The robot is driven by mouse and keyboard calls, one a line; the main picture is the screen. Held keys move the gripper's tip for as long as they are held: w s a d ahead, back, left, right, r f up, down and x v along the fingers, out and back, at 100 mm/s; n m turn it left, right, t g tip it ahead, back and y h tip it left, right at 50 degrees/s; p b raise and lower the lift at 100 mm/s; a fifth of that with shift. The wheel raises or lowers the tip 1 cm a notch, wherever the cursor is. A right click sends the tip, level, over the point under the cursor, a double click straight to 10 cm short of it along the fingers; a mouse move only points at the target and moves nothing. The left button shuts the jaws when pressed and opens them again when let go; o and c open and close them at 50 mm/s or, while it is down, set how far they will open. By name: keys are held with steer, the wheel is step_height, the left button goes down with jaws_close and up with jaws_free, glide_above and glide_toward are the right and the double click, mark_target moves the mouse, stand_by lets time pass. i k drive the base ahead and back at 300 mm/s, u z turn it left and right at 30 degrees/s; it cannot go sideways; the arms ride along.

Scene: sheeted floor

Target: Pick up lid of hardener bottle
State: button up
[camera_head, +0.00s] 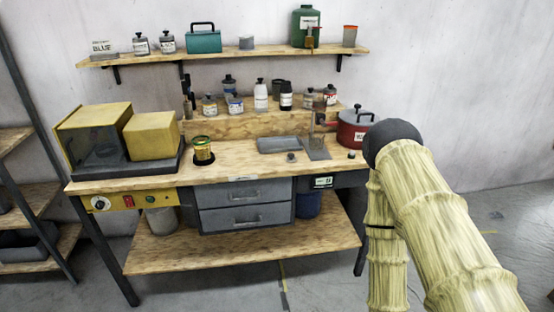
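Several small bottles with dark lids stand on the raised back ledge of the workbench. Among them are a white bottle (261,97) and a dark one with a white label (286,97). Their labels are too small to read, so I cannot tell which is the hardener bottle. A small dark cap-like piece (291,157) lies on the benchtop in front of the grey tray, and another (351,154) lies near the right end. I cannot tell whether either is the hardener lid. My arm, in a pale cover, rises at the right. My gripper is out of view.
The wooden workbench (230,172) holds a yellow machine (95,130), a yellow tin (203,150), a grey tray (278,144) and a red pot (352,134). A wall shelf (220,54) with containers hangs above. A shelving rack (40,190) stands left. Floor at right is mostly clear.

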mark_target(291, 158)
steer(key=u, duration=0.5)
steer(key=i, duration=1.3)
steer(key=z, duration=0.4)
